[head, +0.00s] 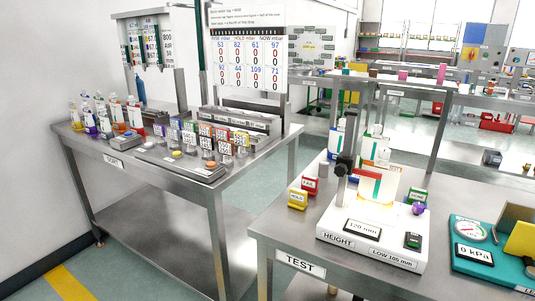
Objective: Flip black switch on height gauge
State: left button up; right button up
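The height gauge (370,264) is a white block on the near steel table, labelled HEIGHT at its front left and LOW 105 mm at its front right. Its dark display (361,230) reads 120 mm. A small black switch (413,240) with a greenish mark sits on the right part of the base; its position is too small to tell. A black upright post (344,180) with an arm rises at the back left. A white container (378,184) with orange and teal stripes stands on the gauge. Neither of my grippers is in view.
A teal unit (469,263) with a dial and 0 kPa display is at right. A second table (130,162) at left holds bottles and labelled cups.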

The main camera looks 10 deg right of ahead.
aim_at(414, 239)
jog(key=z, duration=1.35)
jog(key=i+j+z, duration=0.2)
jog(key=z, duration=0.15)
jog(key=i, duration=0.1)
